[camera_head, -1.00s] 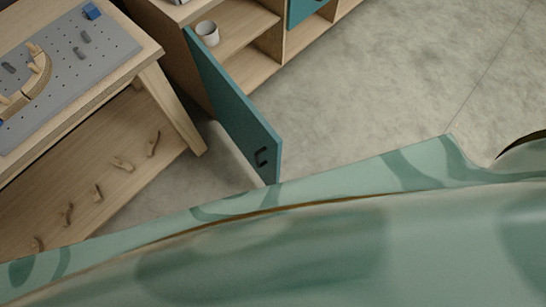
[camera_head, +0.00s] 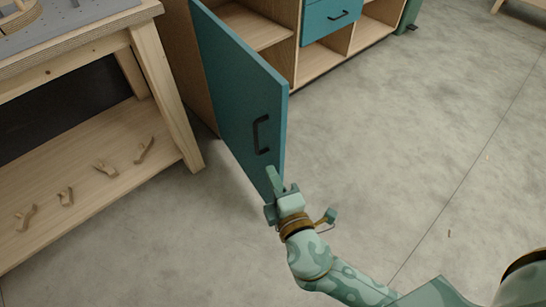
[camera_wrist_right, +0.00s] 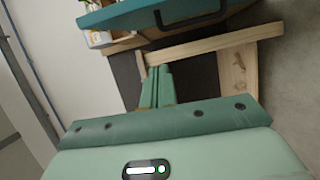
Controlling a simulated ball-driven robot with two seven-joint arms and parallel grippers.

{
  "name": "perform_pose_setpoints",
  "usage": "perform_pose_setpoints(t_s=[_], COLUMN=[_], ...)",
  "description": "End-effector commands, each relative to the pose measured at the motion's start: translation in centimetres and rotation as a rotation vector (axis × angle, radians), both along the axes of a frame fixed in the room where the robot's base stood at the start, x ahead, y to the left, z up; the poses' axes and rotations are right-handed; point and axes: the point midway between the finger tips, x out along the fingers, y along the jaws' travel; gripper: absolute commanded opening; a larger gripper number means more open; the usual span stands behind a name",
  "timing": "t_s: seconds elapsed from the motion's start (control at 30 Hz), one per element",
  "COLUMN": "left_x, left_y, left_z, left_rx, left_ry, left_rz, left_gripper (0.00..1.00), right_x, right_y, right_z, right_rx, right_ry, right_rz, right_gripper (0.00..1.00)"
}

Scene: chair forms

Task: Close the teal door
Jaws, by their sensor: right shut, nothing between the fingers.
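The teal door (camera_head: 240,95) stands wide open, swung out from the wooden cabinet toward me. In the right wrist view the shut fingers (camera_wrist_right: 157,85) point toward the door (camera_wrist_right: 150,14), whose edge and handle (camera_wrist_right: 190,19) cross the top. My left gripper is not in view.
The cabinet's open shelves (camera_head: 250,25) and a teal drawer (camera_head: 328,15) lie behind the door. A wooden workbench (camera_head: 160,80) stands close on the left, with several wooden pieces on its lower shelf (camera_head: 90,200). The floor (camera_head: 400,130) to the right is clear.

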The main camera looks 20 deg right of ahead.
Motion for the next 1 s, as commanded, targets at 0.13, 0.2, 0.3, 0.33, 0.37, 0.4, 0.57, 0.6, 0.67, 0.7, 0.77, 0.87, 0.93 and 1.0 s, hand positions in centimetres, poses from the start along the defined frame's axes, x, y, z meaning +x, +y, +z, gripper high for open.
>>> perform_pose_setpoints(t_s=[0.13,0.2,0.3,0.33,0.37,0.4,0.57,0.6,0.67,0.7,0.77,0.87,0.93,1.0], left_x=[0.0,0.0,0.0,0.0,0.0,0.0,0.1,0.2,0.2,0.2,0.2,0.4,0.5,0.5], left_y=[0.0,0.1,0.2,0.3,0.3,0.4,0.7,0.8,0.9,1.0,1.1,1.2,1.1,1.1], left_z=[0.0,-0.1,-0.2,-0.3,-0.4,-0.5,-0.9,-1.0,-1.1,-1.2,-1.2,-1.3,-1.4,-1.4], left_rx=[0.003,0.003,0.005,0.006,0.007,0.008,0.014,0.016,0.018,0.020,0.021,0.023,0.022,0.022], left_ry=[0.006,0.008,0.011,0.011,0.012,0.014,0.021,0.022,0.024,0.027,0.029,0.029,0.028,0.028], left_rz=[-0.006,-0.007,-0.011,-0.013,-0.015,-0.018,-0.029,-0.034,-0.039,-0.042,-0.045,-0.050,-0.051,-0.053], left_gripper=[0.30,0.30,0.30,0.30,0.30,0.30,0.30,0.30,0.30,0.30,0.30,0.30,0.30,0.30], right_x=[0.4,1.0,2.5,3.0,3.6,4.5,8.0,8.9,10.0,10.3,10.3,10.5,10.6,10.7], right_y=[-0.8,-0.9,-1.0,-1.0,-1.0,-1.1,-1.3,-1.4,-1.4,-2.0,-3.0,-4.3,-4.8,-5.2], right_z=[1.2,1.1,1.0,1.0,0.9,0.9,0.8,0.8,0.7,0.7,0.7,0.8,0.8,0.9], right_rx=[-0.037,-0.032,-0.031,-0.031,-0.031,-0.031,-0.030,-0.029,-0.030,-0.033,-0.034,-0.032,-0.031,-0.031], right_ry=[-0.044,-0.043,-0.043,-0.043,-0.042,-0.042,-0.039,-0.039,-0.038,-0.037,-0.036,-0.036,-0.035,-0.036], right_rz=[-0.040,-0.041,-0.041,-0.041,-0.041,-0.040,-0.039,-0.039,-0.039,-0.040,-0.039,-0.039,-0.039,-0.038], right_gripper=[0.00,0.00,0.00,0.00,0.00,0.00,0.00,0.00,0.00,0.00,0.00,0.00,0.00,0.00])
